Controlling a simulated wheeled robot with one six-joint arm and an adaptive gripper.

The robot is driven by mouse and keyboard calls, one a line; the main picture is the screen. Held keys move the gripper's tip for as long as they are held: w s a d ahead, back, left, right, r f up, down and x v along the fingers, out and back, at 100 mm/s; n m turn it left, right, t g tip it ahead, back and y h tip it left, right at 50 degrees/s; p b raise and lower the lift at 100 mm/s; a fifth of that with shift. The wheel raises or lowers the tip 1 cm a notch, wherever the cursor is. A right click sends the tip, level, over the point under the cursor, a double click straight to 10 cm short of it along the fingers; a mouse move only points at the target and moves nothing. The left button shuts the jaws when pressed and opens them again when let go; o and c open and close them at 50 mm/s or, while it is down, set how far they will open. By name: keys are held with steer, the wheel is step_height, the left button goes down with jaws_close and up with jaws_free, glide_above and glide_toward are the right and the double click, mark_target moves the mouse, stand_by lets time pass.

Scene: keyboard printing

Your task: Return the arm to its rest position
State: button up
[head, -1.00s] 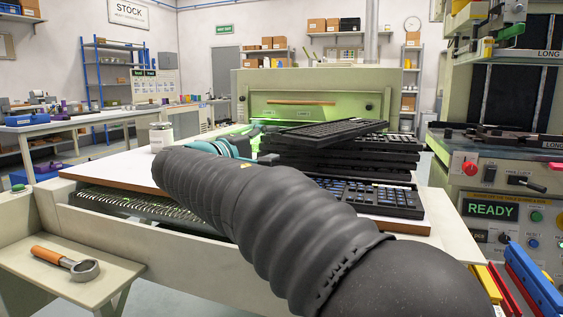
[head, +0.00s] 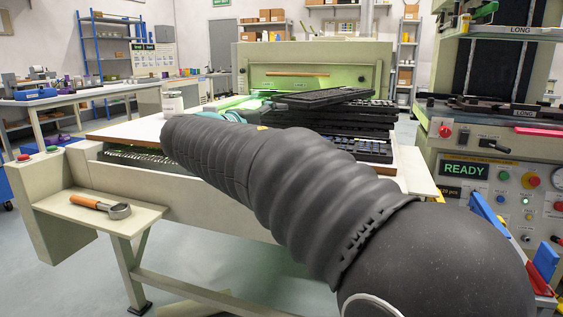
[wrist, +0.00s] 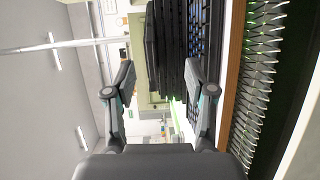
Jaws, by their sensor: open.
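My arm, in a black ribbed sleeve, reaches across the head view from the lower right toward the table. My gripper (wrist: 167,82) shows in the wrist view with its two fingers spread wide and nothing between them. In the head view the arm hides most of it. A stack of dark keyboards (head: 345,122) stands on the table beyond the arm, the top one lying askew. The stack also shows sideways in the wrist view (wrist: 174,50), beyond the fingers.
The work table (head: 108,131) has a row of metal rods (wrist: 257,75) under its top. A white jar (head: 173,103) stands at its back left. An orange-handled tool (head: 100,206) lies on a side shelf. A press with a READY display (head: 464,170) stands at right. Floor shows at lower left.

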steer(key=s+d+f+m+g+y+p, duration=0.1)
steer(key=s+d+f+m+g+y, duration=0.15)
steer(key=s+d+f, duration=0.45)
steer(key=s+d+f+m+g+y+p, duration=0.1)
steer(key=s+d+f+g, duration=0.3)
steer(key=d, duration=0.6)
steer(key=s+f+y, duration=0.1)
steer(key=s, duration=0.2)
steer(key=s+d+f+m+y+p, duration=0.1)
steer(key=s+f, duration=0.1)
steer(key=s, duration=0.2)
steer(key=s+d+f+m+g+y, duration=0.1)
steer(key=s+f, duration=0.1)
steer(key=s, duration=0.2)
steer(key=shift+d, duration=0.2)
steer(key=s+a+f+m+y+p, duration=0.1)
steer(key=s+a+f+m+y, duration=0.1)
steer(key=s+f+m+y, duration=0.2)
steer(key=s+f, duration=0.3)
steer(key=s, duration=0.3)
steer(key=shift+s+f+p, duration=0.2)
steer(key=shift+p, duration=0.2)
steer(key=shift+y, duration=0.25)
